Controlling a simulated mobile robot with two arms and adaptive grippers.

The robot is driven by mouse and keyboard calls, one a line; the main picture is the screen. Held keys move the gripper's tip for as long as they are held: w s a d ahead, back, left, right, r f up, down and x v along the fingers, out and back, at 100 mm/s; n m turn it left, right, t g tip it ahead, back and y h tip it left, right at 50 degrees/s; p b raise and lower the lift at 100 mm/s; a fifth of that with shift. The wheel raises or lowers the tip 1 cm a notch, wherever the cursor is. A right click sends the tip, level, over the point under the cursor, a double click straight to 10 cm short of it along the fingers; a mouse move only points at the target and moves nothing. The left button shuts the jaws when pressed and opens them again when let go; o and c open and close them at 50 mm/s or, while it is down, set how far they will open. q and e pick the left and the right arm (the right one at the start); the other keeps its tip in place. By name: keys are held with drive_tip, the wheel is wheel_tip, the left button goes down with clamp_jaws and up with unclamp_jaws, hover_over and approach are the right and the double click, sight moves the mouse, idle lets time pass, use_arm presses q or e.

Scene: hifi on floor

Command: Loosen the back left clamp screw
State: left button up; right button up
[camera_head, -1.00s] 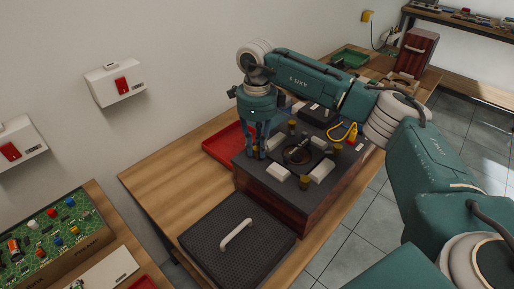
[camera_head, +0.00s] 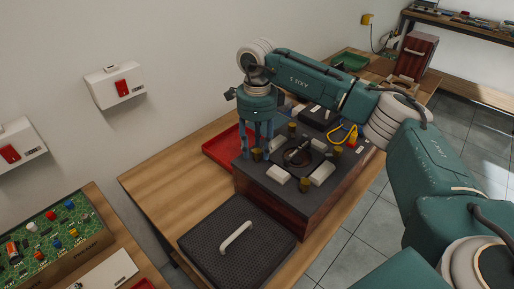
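The hifi unit, a dark-topped box with wooden sides (camera_head: 285,210), stands on the wooden table. Several brass clamp screws sit around a round dark part (camera_head: 297,155) and pale blocks on its top. The leftmost clamp screw (camera_head: 257,154) stands upright just below my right gripper. My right gripper (camera_head: 258,153) points down with its blue-grey fingers spread apart, one on each side of this screw. I cannot tell whether the fingers touch it. The other clamp screws show at the back (camera_head: 292,129), right (camera_head: 337,149) and front (camera_head: 305,184). My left gripper is not in view.
A dark mesh cover with a pale handle (camera_head: 237,236) lies in front of the unit. A red tray (camera_head: 220,148) is behind it at left, and a yellow cable loop (camera_head: 350,135) at its right. The table's left part is clear.

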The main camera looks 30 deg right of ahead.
sight(257, 150)
wheel_tip(257, 150, up, 12)
idle(0.6)
drive_tip(key=shift+s, duration=0.1)
idle(0.4)
